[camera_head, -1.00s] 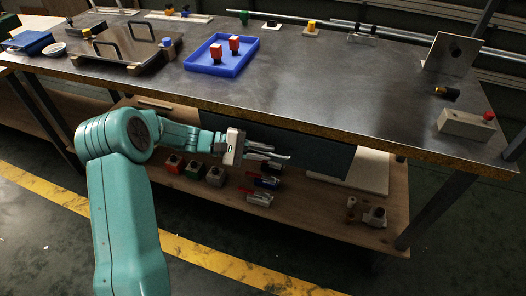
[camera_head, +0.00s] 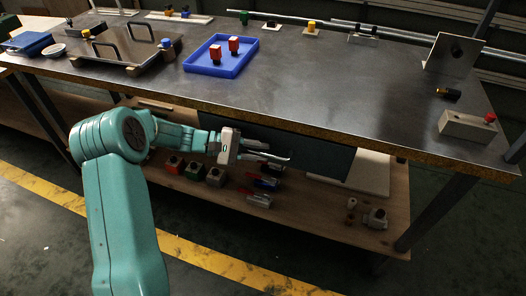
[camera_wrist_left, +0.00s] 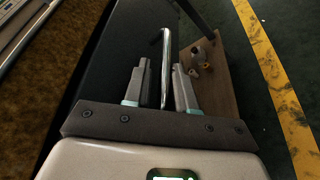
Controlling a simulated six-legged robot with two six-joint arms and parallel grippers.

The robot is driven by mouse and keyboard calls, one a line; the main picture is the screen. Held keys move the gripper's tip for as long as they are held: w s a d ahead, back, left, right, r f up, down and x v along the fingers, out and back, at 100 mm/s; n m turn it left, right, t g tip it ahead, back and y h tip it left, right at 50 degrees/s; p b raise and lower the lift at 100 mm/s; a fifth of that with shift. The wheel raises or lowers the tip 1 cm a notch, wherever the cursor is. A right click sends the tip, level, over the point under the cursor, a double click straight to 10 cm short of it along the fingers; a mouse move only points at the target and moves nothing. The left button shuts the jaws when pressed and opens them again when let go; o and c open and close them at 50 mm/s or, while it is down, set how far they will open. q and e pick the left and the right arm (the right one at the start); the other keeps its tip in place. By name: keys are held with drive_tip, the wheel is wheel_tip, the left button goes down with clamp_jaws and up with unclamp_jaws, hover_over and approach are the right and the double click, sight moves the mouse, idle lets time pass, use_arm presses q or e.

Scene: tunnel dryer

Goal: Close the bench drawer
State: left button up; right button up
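The bench drawer's dark blue-grey front (camera_head: 325,153) shows under the bench top's front edge in the head view; it also shows as a dark panel in the left wrist view (camera_wrist_left: 113,62). How far the drawer stands out is hard to tell. My left gripper (camera_head: 284,158) is in front of it. In the left wrist view my left gripper (camera_wrist_left: 160,78) has its fingers apart, with the bright bar handle (camera_wrist_left: 166,60) running between them. I see gaps between bar and fingers, narrower at the right finger. My right gripper is not in view.
The bench top (camera_head: 330,95) carries a blue tray (camera_head: 210,68) with red-topped parts, and a grey block (camera_head: 466,126) near the right end. On the lower shelf (camera_head: 310,213) stand coloured-top blocks (camera_head: 195,170) and metal fittings (camera_head: 375,218). The floor in front is clear.

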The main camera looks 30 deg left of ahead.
use_arm(q)
drive_tip(key=v, duration=1.5)
drive_tip(key=shift+p, duration=0.45)
drive_tip(key=shift+s, duration=0.1)
drive_tip(key=d+f+g+y, duration=0.2)
drive_tip(key=d+f+g, duration=0.3)
drive_tip(key=d+f, duration=0.95)
drive_tip(key=s+d+f+m+g+y, duration=0.4)
drive_tip(key=s+d+f+m+y, duration=0.35)
drive_tip(key=s+d+f, duration=0.6)
drive_tip(key=s+d+m+t, duration=0.1)
drive_tip(key=s+d+m, duration=0.1)
drive_tip(key=d+m, duration=0.15)
wheel_tip(320, 180, up, 15)
drive_tip(key=p, duration=1.5)
drive_tip(key=shift+d, duration=0.3)
drive_tip(key=shift+s+h, duration=0.1)
drive_tip(key=shift+h, duration=0.15)
